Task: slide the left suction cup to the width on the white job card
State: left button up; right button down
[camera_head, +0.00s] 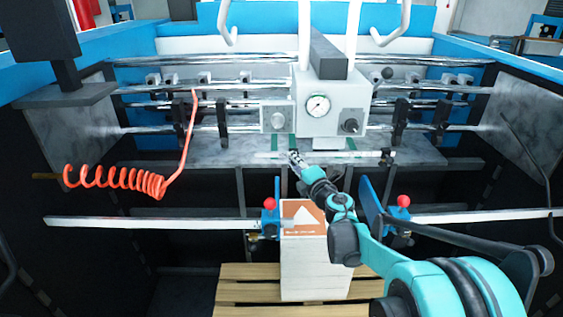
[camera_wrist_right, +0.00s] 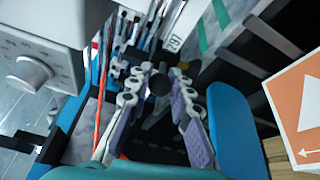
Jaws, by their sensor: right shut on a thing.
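My right gripper (camera_head: 294,156) reaches to the thin bar below the gauge box in the head view. It is shut on the left suction cup, which its fingers mostly hide. In the wrist view a dark round part of the left suction cup (camera_wrist_right: 160,85) shows between the fingers of the right gripper (camera_wrist_right: 165,88). A dark suction cup (camera_head: 387,155) sits at the bar's right end. The white job card (camera_wrist_right: 172,43) shows beyond the fingertips in the wrist view, with small, tilted digits that I cannot read surely. My left gripper is not in view.
The gauge box (camera_head: 330,107) stands just above the gripper. Below are a paper stack (camera_head: 315,260) on a wooden pallet (camera_head: 235,290) and blue side guides with red knobs (camera_head: 269,203). An orange coiled hose (camera_head: 120,180) hangs at left.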

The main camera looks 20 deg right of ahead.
jog(key=shift+d, duration=0.1)
jog(key=c, duration=1.3)
grip_release()
jog(key=shift+c, duration=0.2)
jog(key=s+d, duration=0.1)
jog(key=s, duration=1.1)
jog(key=shift+d+r, duration=0.2)
jog(key=shift+r, duration=0.1)
